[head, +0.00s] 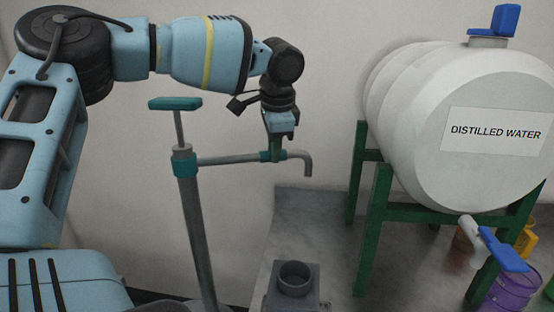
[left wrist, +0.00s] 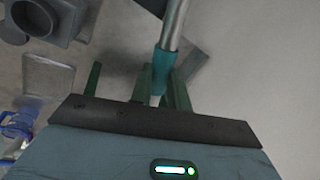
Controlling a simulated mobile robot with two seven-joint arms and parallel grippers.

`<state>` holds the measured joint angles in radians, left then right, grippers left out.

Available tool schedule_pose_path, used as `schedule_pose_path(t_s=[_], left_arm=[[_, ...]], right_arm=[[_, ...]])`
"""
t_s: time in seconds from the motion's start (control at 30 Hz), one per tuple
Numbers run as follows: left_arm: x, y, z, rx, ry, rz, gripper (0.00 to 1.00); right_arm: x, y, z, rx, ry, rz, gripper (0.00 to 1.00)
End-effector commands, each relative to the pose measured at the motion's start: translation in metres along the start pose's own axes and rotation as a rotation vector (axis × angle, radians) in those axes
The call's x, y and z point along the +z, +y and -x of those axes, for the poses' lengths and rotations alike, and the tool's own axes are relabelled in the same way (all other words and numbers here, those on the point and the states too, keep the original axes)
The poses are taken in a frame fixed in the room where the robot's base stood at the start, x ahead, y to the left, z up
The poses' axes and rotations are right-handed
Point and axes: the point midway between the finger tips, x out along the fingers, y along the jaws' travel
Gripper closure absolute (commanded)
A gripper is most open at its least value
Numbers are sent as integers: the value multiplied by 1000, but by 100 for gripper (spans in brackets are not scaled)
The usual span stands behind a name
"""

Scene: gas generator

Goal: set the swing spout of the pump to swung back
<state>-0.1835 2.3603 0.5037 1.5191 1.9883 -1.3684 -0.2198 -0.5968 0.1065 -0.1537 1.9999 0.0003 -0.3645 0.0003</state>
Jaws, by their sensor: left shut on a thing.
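The pump (head: 192,215) is a grey upright tube with a teal collar and a teal T-handle (head: 175,103) on top. Its swing spout (head: 228,159) is a thin grey pipe reaching right from the collar, with a teal sleeve and a downturned end (head: 306,165). My left gripper (head: 277,148) comes down from above and is shut on the spout near the sleeve. In the left wrist view the spout (left wrist: 178,22) and its teal sleeve (left wrist: 163,68) run in between the green fingers (left wrist: 161,97). My right gripper is out of view.
A grey box with a round opening (head: 293,276) stands below and right of the pump; it also shows in the left wrist view (left wrist: 45,20). A white distilled water barrel (head: 425,110) on a green stand (head: 372,230) is at the right, with a blue-handled tap (head: 500,250).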

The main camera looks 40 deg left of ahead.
Motion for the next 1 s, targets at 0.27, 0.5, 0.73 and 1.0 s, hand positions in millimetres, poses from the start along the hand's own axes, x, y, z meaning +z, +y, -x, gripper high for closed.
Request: schedule_pose_path(t_s=[0.27,0.5,0.73,1.0], left_arm=[[1,-26,-8,2,-34,134,100],[2,-34,-10,1,-44,178,100],[3,-36,-9,-1,-47,186,100],[3,-37,-9,-3,-47,186,72]], right_arm=[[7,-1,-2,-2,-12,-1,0],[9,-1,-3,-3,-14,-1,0],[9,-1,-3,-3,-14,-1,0],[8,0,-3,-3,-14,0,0]])
